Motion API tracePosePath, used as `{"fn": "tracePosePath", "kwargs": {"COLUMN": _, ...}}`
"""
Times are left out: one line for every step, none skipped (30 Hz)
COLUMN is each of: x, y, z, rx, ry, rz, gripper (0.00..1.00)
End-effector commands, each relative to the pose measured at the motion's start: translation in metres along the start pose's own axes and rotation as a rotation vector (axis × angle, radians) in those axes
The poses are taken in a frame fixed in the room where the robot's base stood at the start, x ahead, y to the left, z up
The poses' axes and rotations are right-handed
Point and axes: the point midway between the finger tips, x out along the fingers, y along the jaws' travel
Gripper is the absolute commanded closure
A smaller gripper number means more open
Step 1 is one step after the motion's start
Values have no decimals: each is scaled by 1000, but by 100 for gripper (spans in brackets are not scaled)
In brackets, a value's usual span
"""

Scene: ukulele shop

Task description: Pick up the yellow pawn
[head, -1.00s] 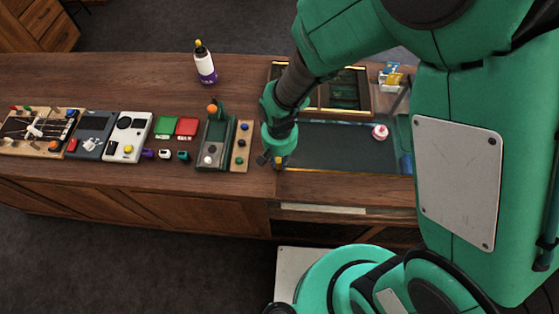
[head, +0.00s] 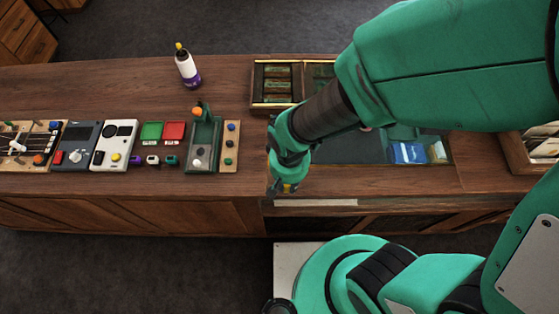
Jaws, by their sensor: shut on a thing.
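The yellow pawn (head: 288,188) shows as a small yellow piece at the fingertips of my gripper (head: 284,187). My gripper points down near the front edge of the wooden counter (head: 60,90), and it is shut on the pawn. The fingers hide part of the pawn. I cannot tell exactly how high it is above the counter.
Left of my gripper stand a strip with coloured knobs (head: 230,147) and a green stand with an orange knob (head: 203,140). Several devices and boxes continue left. A white and purple bottle (head: 187,68) stands behind. A framed dark panel (head: 350,148) lies to the right.

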Motion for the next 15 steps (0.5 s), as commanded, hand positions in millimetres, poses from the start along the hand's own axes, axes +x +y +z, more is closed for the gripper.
{"fn": "tracePosePath", "kwargs": {"x": -1, "y": 2, "z": 7, "rx": 0, "ry": 1, "rz": 0, "gripper": 95}}
{"fn": "tracePosePath", "kwargs": {"x": -1, "y": 3, "z": 11, "rx": 0, "ry": 1, "rz": 0, "gripper": 95}}
{"fn": "tracePosePath", "kwargs": {"x": -2, "y": 4, "z": 15, "rx": 0, "ry": 1, "rz": 0, "gripper": 95}}
{"fn": "tracePosePath", "kwargs": {"x": -2, "y": 5, "z": 18, "rx": 0, "ry": 1, "rz": 0, "gripper": 95}}
{"fn": "tracePosePath", "kwargs": {"x": -2, "y": 6, "z": 21, "rx": -1, "ry": 1, "rz": 0, "gripper": 95}}
{"fn": "tracePosePath", "kwargs": {"x": -3, "y": 7, "z": 24, "rx": -1, "ry": 1, "rz": 0, "gripper": 95}}
{"fn": "tracePosePath", "kwargs": {"x": -3, "y": 8, "z": 26, "rx": -1, "ry": 1, "rz": 0, "gripper": 95}}
{"fn": "tracePosePath", "kwargs": {"x": -3, "y": 8, "z": 28, "rx": -1, "ry": 1, "rz": 0, "gripper": 95}}
{"fn": "tracePosePath", "kwargs": {"x": -3, "y": 9, "z": 30, "rx": -1, "ry": 1, "rz": 0, "gripper": 95}}
{"fn": "tracePosePath", "kwargs": {"x": -3, "y": 9, "z": 32, "rx": -1, "ry": 1, "rz": 0, "gripper": 95}}
{"fn": "tracePosePath", "kwargs": {"x": -3, "y": 9, "z": 33, "rx": -1, "ry": 1, "rz": 0, "gripper": 95}}
{"fn": "tracePosePath", "kwargs": {"x": -4, "y": 10, "z": 34, "rx": -1, "ry": 1, "rz": 0, "gripper": 95}}
{"fn": "tracePosePath", "kwargs": {"x": -4, "y": 10, "z": 35, "rx": -1, "ry": 1, "rz": 0, "gripper": 95}}
{"fn": "tracePosePath", "kwargs": {"x": -4, "y": 10, "z": 36, "rx": -1, "ry": 1, "rz": 0, "gripper": 95}}
{"fn": "tracePosePath", "kwargs": {"x": -4, "y": 10, "z": 36, "rx": -1, "ry": 1, "rz": 0, "gripper": 95}}
